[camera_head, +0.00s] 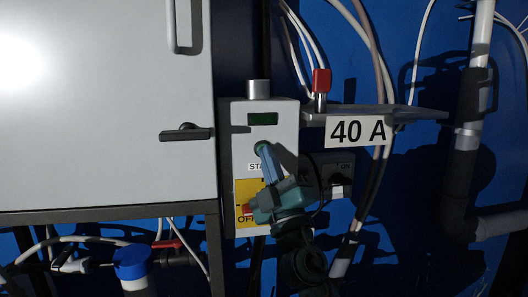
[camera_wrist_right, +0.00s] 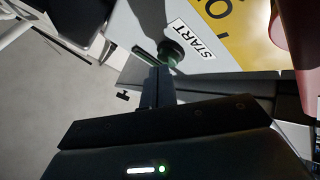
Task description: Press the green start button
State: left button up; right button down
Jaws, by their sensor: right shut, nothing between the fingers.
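The green start button (camera_head: 260,147) sits on the front of a light control box (camera_head: 288,120), partly behind my fingertips. In the right wrist view the dark green round button (camera_wrist_right: 172,50) stands out from the box beside the START label (camera_wrist_right: 193,39). My right gripper (camera_head: 263,151) is shut and empty, its fingers pointing up at the button. In the right wrist view the fingertips (camera_wrist_right: 157,68) are right at the button; I cannot tell whether they touch it. My left gripper is not in view.
A yellow plate marked OFF (camera_head: 241,190) is below the button, partly hidden by my gripper. A small green display (camera_head: 262,119) is above. A shelf labelled 40 A (camera_head: 357,131) juts out at right, with cables behind. A large light cabinet (camera_head: 100,110) stands at left.

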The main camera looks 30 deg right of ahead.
jog(key=shift+w+d, duration=0.1)
jog(key=shift+w, duration=0.3)
jog(key=shift+s, duration=0.1)
dwell(0.5)
jog(key=shift+s+a, duration=0.2)
jog(key=shift+s, duration=0.65)
jog(key=shift+s+a+p, duration=0.15)
jog(key=shift+s+a, duration=0.05)
jog(key=shift+s, duration=0.6)
jog(key=shift+s+a+p, duration=0.2)
jog(key=shift+s+a, duration=0.05)
jog(key=shift+s, duration=0.55)
jog(key=shift+s+a+p, duration=0.15)
jog(key=shift+s+a, duration=0.05)
jog(key=shift+s, duration=0.6)
